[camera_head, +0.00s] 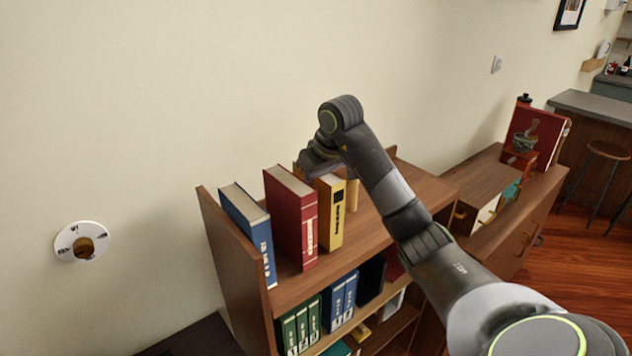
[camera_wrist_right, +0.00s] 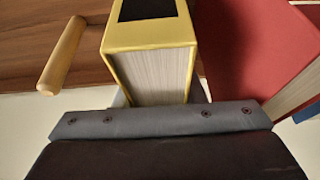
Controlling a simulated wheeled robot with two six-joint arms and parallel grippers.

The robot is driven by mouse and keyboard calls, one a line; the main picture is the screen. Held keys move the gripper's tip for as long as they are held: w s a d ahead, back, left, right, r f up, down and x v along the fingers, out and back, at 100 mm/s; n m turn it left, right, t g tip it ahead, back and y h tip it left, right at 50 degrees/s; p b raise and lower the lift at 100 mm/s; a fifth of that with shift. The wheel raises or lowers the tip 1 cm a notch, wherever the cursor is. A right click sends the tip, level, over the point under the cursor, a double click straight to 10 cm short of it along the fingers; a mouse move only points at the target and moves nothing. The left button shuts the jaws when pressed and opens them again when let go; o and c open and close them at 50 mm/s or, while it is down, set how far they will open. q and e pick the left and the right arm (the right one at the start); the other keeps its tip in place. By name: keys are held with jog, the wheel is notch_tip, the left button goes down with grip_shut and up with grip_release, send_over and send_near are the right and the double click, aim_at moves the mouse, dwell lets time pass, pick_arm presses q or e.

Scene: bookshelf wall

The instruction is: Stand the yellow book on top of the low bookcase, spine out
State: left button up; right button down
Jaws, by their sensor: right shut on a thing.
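The yellow book (camera_head: 332,222) is upright on top of the low bookcase (camera_head: 365,228), its labelled spine facing out toward the room. My right gripper (camera_head: 318,166) is above and behind it, shut on its upper part. In the right wrist view the yellow book (camera_wrist_right: 150,38) shows its cover edges and pale page block at the jaw. The gripper hides part of the book's top. I cannot tell whether its base bears fully on the wood. My left gripper is not in view.
A red book (camera_head: 292,215) and a blue book (camera_head: 248,232) stand to the left. A light wooden peg-like piece (camera_head: 352,194) is just right of the yellow book; it also shows in the right wrist view (camera_wrist_right: 62,57). The bookcase top is clear farther right.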

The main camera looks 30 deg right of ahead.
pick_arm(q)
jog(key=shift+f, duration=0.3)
pick_arm(e)
jog(key=shift+r, duration=0.15)
pick_arm(q)
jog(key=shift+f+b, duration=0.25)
jog(key=shift+b, duration=0.15)
pick_arm(e)
jog(key=shift+f, duration=0.25)
jog(key=c, duration=0.8)
grip_release()
jog(key=shift+c, duration=0.2)
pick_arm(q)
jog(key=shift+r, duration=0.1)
